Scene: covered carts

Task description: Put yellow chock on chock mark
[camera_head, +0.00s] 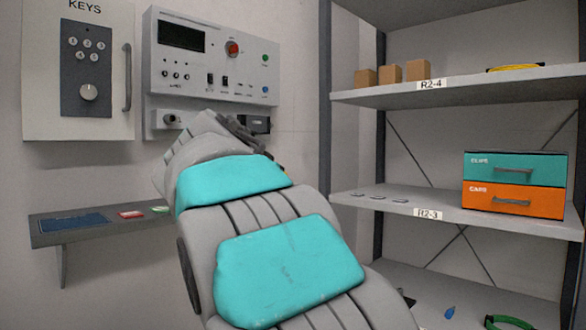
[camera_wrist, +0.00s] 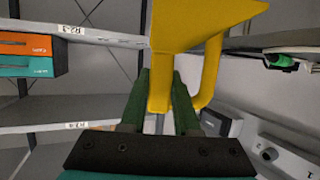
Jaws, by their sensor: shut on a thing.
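The yellow chock (camera_wrist: 200,45) fills the upper middle of the wrist view, a wedge-like body with a curved handle on its right side. My gripper (camera_wrist: 162,95) is shut on its lower part, with one green finger on each side. The chock is held up in the air, clear of the shelves. In the head view my arm covers the gripper and nearly all of the chock. I cannot make out a chock mark in either view.
A rack at right has an upper shelf (camera_head: 460,88) with boxes and a middle shelf (camera_head: 440,213) with teal (camera_head: 490,165) and orange (camera_head: 480,201) drawers. A control panel (camera_head: 215,58), key cabinet (camera_head: 75,125) and small wall shelf (camera_head: 85,230) are at left.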

